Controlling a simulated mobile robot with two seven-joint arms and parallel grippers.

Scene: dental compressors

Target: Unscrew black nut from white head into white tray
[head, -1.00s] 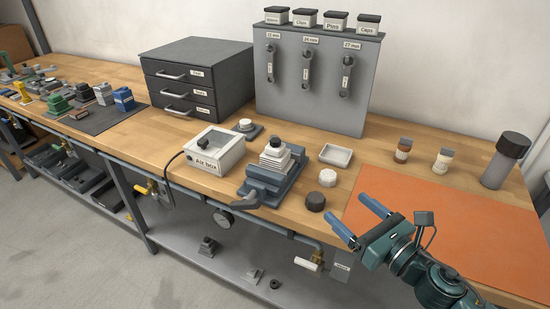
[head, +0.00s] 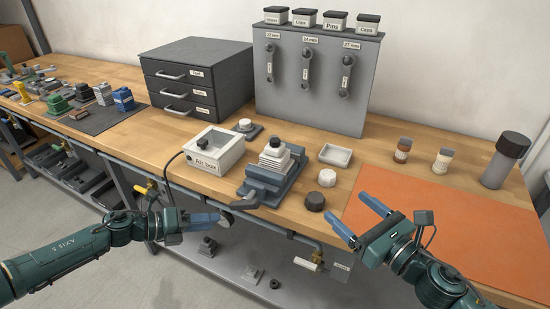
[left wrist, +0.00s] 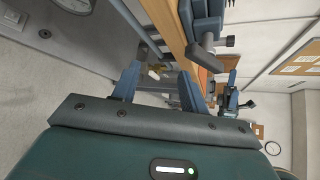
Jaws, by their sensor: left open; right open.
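A white stepped head (head: 272,160) with a black nut (head: 275,143) on top sits upright in a blue-grey vise (head: 268,185) near the bench's front edge. The small white tray (head: 336,155) lies empty to its right, behind a white round cap (head: 327,177) and a black round knob (head: 315,201). My left gripper (head: 218,221) is open and empty in front of the bench edge, below the vise; its fingers also show in the left wrist view (left wrist: 162,85). My right gripper (head: 355,223) is open and empty over the front left part of the orange mat (head: 450,215).
The Air box (head: 214,150) stands left of the vise. A drawer cabinet (head: 195,75) and a grey panel with hanging wrenches (head: 312,80) stand behind. Small bottles (head: 403,149) and a dark-capped cylinder (head: 506,160) stand at the right. The mat's middle is clear.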

